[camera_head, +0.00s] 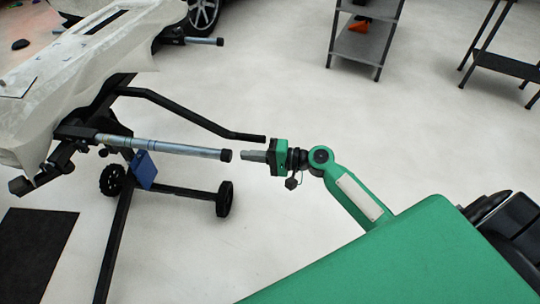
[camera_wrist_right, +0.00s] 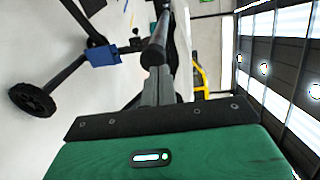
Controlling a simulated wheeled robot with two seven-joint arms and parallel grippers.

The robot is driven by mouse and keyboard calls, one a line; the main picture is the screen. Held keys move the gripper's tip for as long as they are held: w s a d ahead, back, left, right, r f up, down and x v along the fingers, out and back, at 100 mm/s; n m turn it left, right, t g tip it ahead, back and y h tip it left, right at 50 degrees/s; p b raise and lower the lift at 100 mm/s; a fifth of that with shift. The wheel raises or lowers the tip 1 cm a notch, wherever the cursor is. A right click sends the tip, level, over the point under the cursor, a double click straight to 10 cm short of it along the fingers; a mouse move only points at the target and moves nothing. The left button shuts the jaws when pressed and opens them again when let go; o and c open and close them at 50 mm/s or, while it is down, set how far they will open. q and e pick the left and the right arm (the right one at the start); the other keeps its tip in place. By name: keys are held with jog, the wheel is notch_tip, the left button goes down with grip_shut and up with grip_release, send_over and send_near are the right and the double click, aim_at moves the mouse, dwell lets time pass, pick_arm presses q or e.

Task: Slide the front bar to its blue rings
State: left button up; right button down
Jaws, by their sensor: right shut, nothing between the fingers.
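The front bar (camera_head: 175,147) is a silver tube with a black end cap, sticking out to the right from the black stand. Thin darker bands show around the tube, but their blue colour is hard to make out. My right gripper (camera_head: 244,156) is shut and empty, its fingertips pointing at the end cap with a small gap in the head view. In the right wrist view the closed grey fingers (camera_wrist_right: 158,82) line up with the bar's black end cap (camera_wrist_right: 153,55); I cannot tell whether they touch. My left gripper is not in view.
A black bent arm (camera_head: 190,113) of the stand runs behind the bar. A blue box (camera_head: 143,169) and black wheels (camera_head: 223,199) sit below it. A pale car panel (camera_head: 80,90) lies on the stand. A second bar (camera_head: 203,40) is farther back.

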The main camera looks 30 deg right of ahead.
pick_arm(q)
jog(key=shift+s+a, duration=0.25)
pick_arm(e)
jog(key=shift+x, duration=1.45)
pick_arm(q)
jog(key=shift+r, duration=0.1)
pick_arm(e)
send_near(181, 147)
jog(key=b+x, duration=0.2)
jog(key=x, duration=0.8)
jog(key=shift+w+a+f, duration=0.1)
jog(key=shift+w+a, duration=0.15)
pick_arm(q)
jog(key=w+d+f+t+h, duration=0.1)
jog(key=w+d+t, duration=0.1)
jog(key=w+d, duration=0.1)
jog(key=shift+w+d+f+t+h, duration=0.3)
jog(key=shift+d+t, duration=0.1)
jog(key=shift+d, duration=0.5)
pick_arm(e)
jog(key=shift+x, duration=0.8)
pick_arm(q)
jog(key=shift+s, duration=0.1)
pick_arm(e)
jog(key=shift+s+d, duration=0.1)
